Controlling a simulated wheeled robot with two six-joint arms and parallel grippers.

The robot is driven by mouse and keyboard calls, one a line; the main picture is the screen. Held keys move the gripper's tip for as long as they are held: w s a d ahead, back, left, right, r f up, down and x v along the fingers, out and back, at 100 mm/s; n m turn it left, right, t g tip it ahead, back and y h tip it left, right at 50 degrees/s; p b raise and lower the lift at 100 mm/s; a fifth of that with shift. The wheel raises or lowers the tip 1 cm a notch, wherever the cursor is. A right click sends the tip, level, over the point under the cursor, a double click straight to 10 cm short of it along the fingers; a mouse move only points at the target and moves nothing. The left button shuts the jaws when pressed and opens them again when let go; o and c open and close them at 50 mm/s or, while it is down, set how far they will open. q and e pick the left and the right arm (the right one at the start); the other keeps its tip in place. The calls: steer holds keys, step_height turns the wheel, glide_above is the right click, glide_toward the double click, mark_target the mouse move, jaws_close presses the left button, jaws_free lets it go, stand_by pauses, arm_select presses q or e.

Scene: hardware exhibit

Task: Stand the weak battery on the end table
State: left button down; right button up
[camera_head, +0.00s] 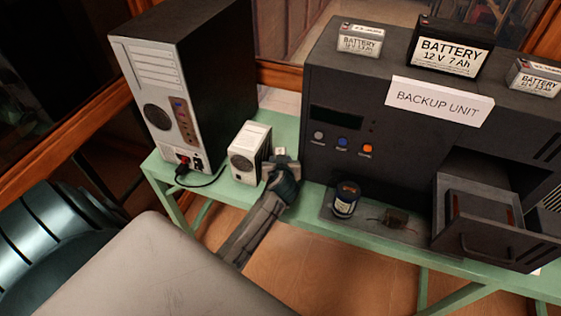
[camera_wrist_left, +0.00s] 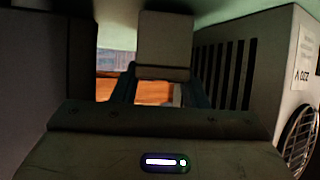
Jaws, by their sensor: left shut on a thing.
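My left gripper (camera_head: 283,168) is low at the green bench, between a small white fan box and the dark backup unit. It is shut on a small grey block (camera_wrist_left: 164,42), seen between the fingers in the left wrist view. I cannot tell whether this block is the weak battery; its label side is not visible. Batteries on the backup unit are a small one (camera_head: 360,40) at left, a large black one (camera_head: 446,46) in the middle and a small one (camera_head: 535,78) at right. None is visibly marked weak. I cannot identify an end table. My right gripper is not in view.
The green bench (camera_head: 290,130) carries a computer tower (camera_head: 190,85), the fan box (camera_head: 249,150) and the backup unit (camera_head: 335,95) with its drawer (camera_head: 490,235) pulled out.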

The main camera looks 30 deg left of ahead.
arm_select(q)
step_height(320, 180, up, 4)
steer(key=shift+f+p, duration=0.25)
steer(key=shift+p, duration=0.85)
steer(key=s+d+r+p, duration=0.1)
steer(key=s+d, duration=0.7)
steer(key=s, duration=0.5)
steer(key=shift+s+d, duration=0.2)
steer(key=shift+s, duration=0.1)
